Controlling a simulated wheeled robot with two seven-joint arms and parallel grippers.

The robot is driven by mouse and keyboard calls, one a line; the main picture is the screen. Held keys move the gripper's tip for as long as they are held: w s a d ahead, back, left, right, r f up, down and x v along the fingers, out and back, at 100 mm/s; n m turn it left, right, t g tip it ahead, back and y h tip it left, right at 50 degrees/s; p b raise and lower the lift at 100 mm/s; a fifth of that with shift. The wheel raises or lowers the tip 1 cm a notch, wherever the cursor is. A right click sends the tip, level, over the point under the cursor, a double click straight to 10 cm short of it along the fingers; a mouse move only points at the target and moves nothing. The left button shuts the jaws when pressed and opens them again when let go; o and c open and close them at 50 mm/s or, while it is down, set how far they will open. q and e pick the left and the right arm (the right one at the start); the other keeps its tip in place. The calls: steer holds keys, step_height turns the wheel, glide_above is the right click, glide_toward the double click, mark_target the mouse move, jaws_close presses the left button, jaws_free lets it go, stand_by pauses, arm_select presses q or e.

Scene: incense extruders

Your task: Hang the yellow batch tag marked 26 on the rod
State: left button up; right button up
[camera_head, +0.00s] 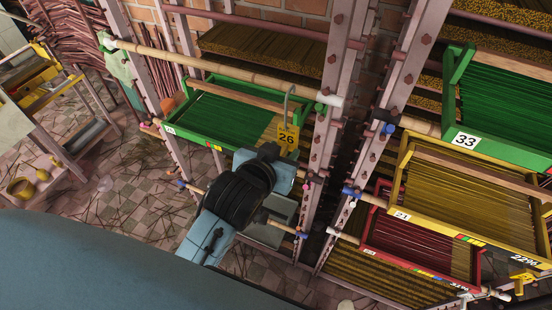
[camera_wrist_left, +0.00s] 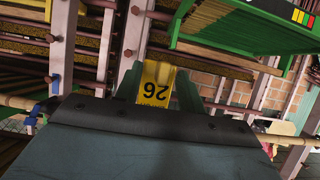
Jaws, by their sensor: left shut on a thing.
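The yellow batch tag marked 26 (camera_head: 287,138) hangs upright below a grey wire hook (camera_head: 287,106) in the head view. My left gripper (camera_head: 283,154) is shut on the tag's lower part, coming from below. In the left wrist view the tag (camera_wrist_left: 154,84) shows upside down between the fingers (camera_wrist_left: 157,92). The pale bamboo rod (camera_head: 215,66) runs across the rack above the green tray. The hook's top overlaps the rod in the head view; I cannot tell whether it is around the rod or in front of it. My right gripper is not in view.
A green tray (camera_head: 180,130) of dark sticks sits right behind the tag. Rack posts (camera_head: 325,125) stand close to the right. More trays, green marked 33 (camera_head: 465,140), yellow marked 21 (camera_head: 403,216) and red (camera_head: 372,240), fill the right rack. A bench (camera_head: 60,140) stands far left.

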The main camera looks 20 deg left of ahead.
mark_target(287, 139)
arm_select(q)
steer(key=shift+w+d, duration=0.1)
steer(key=shift+w, duration=2.7)
steer(key=shift+f+b, duration=0.6)
steer(key=shift+f, duration=0.55)
steer(key=o, duration=1.4)
